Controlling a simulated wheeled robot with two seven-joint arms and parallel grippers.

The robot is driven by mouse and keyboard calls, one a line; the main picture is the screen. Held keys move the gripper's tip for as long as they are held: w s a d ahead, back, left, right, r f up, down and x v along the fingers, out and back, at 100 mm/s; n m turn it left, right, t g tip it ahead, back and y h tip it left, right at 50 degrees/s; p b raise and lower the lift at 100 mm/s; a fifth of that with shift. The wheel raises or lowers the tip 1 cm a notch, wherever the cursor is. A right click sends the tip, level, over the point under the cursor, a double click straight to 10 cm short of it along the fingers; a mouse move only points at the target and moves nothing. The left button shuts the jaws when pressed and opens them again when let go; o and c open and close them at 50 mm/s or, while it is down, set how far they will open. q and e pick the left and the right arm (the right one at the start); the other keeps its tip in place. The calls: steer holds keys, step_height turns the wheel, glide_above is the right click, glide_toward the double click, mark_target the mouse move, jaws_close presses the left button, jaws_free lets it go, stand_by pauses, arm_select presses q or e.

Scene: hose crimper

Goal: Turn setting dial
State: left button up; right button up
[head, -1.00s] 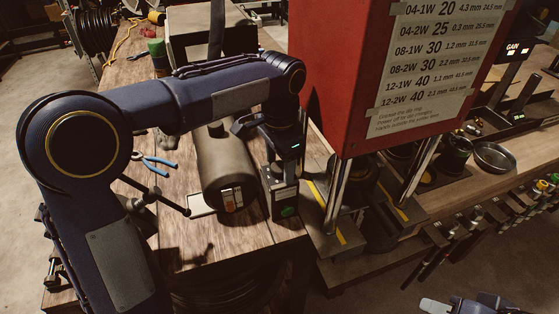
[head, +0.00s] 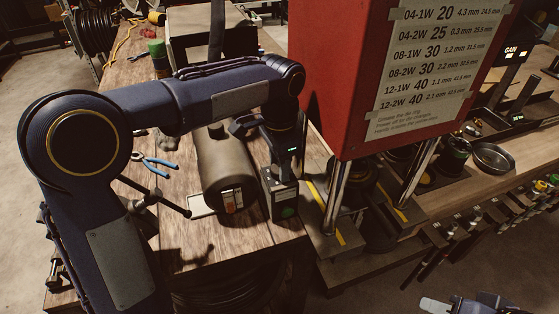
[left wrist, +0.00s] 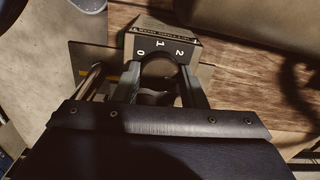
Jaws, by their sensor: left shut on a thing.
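The setting dial (left wrist: 158,68) is a dark round knob on a small box with white marks 0, 1 and 2 around it.
A dark cylinder (head: 224,170) lies close left of the box. The red press housing (head: 345,80) with its settings chart (head: 430,65) and steel posts stands close right. Blue-handled pliers (head: 160,165) lie on the wooden table behind my left arm.

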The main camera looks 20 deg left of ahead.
arm_select(q)
steer(key=m+p, duration=0.3)
steer(key=m, duration=0.3)
steer(key=shift+r, duration=0.15)
steer(key=m+p, duration=0.2)
steer(key=m, duration=0.3)
steer(key=shift+m, duration=0.3)
steer(key=o, duration=1)
